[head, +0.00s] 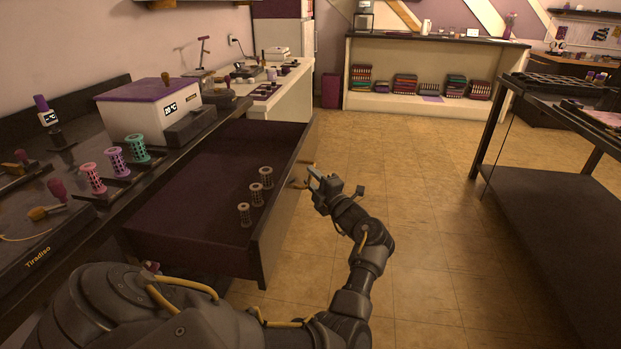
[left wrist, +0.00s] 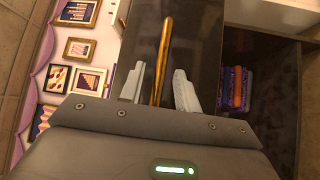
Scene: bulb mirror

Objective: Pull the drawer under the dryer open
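The dryer, a white box with a purple lid (head: 150,103), stands on the dark counter at the left. Below it the dark drawer (head: 195,199) is pulled far out, its inside showing. Its front panel (head: 275,222) faces right and carries a brass handle (head: 297,183). My left gripper (head: 318,178) is at the handle, just outside the front panel. In the left wrist view the bar handle (left wrist: 162,60) lies between the two fingers (left wrist: 158,90), with a narrow gap on each side; the fingers are open. My right gripper is not in view.
Several small mesh cylinders (head: 255,195) stand in the drawer. Pink, purple and green curlers (head: 115,162) stand on the counter. The tiled floor (head: 420,200) to the right of the drawer is clear. A dark table (head: 560,180) stands at the right.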

